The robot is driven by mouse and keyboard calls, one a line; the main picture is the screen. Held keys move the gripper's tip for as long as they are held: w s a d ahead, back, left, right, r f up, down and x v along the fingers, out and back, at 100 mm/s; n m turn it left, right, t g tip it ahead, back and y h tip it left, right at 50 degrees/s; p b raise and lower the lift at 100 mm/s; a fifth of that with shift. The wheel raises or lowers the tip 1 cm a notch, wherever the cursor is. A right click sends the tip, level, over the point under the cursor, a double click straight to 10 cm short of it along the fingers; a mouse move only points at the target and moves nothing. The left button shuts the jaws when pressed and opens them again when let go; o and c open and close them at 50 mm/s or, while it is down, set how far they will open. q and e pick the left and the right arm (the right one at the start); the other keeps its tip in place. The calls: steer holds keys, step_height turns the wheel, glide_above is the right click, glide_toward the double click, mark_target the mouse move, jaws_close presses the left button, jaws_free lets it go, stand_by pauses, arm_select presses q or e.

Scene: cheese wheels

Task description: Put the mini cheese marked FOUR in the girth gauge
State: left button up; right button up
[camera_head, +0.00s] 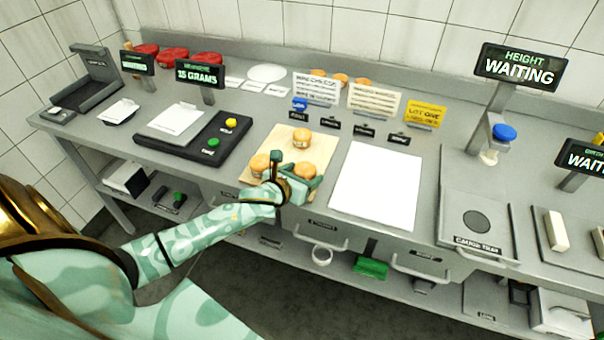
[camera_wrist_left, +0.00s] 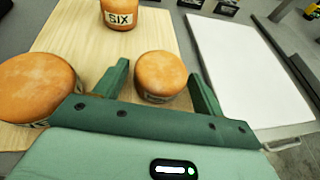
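Three orange mini cheeses are on a wooden board (camera_wrist_left: 75,32). The back one (camera_head: 302,135) reads SIX in the left wrist view (camera_wrist_left: 121,14). The left cheese (camera_head: 259,163) also shows in the wrist view (camera_wrist_left: 38,85); its label is mostly hidden. The right cheese (camera_head: 305,171) stands between the spread fingers of my left gripper (camera_wrist_left: 160,82), with gaps on both sides; its marking (camera_wrist_left: 161,73) is unreadable. My left gripper in the head view (camera_head: 296,172) is low over the board. The girth gauge (camera_head: 557,229) is at the right edge, partly cut off, its cream jaws apart.
A white sheet or board (camera_head: 376,187) lies right of the wooden board. A height gauge (camera_head: 504,132) with a WAITING sign stands beyond it. A black scale (camera_head: 190,145) with coloured buttons is at left. Signs and small labels line the back of the bench.

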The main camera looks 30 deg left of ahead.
arm_select(q)
steer(key=shift+r, duration=0.2)
steer(key=p+v, duration=0.3)
steer(key=v, duration=0.9)
